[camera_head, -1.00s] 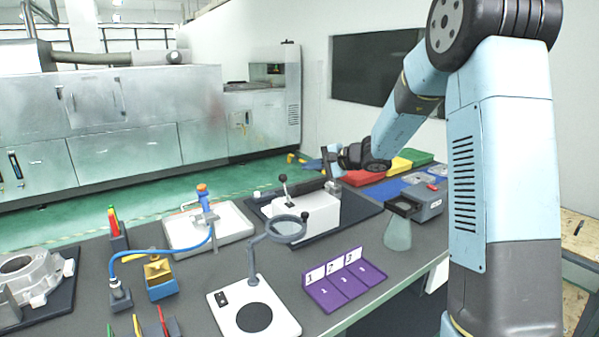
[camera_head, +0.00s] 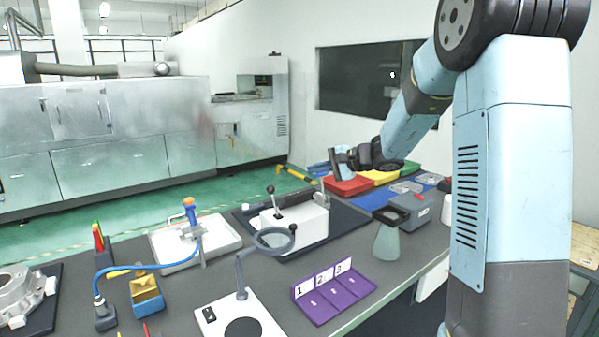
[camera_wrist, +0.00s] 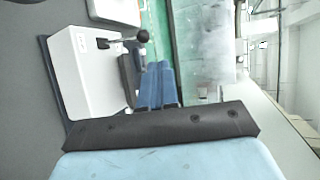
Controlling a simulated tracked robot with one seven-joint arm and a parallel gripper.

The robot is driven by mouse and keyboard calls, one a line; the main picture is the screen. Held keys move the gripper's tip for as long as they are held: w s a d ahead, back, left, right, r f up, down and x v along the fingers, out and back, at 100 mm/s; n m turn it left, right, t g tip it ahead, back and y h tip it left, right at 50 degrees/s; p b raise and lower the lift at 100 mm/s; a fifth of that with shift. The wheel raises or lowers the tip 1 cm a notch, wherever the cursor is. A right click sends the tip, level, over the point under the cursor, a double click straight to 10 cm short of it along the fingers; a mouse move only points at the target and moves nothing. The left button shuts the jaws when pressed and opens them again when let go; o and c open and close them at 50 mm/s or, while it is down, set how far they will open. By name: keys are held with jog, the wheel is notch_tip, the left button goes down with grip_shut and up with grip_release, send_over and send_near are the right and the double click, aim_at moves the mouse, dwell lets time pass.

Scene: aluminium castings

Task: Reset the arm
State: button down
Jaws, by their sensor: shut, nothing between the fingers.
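My arm is light blue and black and reaches over the back right of the bench in the head view. My gripper (camera_head: 336,162) is at its end, near the red bin (camera_head: 348,186) and behind the white lever device (camera_head: 300,222). In the wrist view, my gripper (camera_wrist: 158,72) shows as two blue fingers side by side, shut and empty. The dark edge and pale blue housing of my own wrist fill the bottom of that view. The fingertips are small in the head view, and the wrist partly hides them.
The bench holds a ring on a stand (camera_head: 274,240), a purple numbered rack (camera_head: 332,291), a grey-green funnel shape (camera_head: 387,241), a grey box (camera_head: 410,211) and a white tray (camera_head: 168,250). Green floor lies beyond the bench.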

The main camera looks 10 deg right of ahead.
jog(key=s+a+r+n+g+h, duration=0.2)
jog(key=s+r+n, duration=0.1)
jog(key=s, duration=0.7)
jog(key=s+d+n+h, duration=0.1)
jog(key=s+d+h, duration=0.2)
jog(key=s, duration=0.6)
jog(key=s+d+n+h, duration=0.2)
jog(key=s+d+h, duration=0.1)
jog(key=s, duration=0.7)
jog(key=s+d+n+h, duration=0.2)
jog(key=s+d+h, duration=0.2)
jog(key=s, duration=0.5)
jog(key=shift+s+d, duration=0.25)
jog(key=shift+d, duration=0.35)
jog(key=shift+f, duration=0.1)
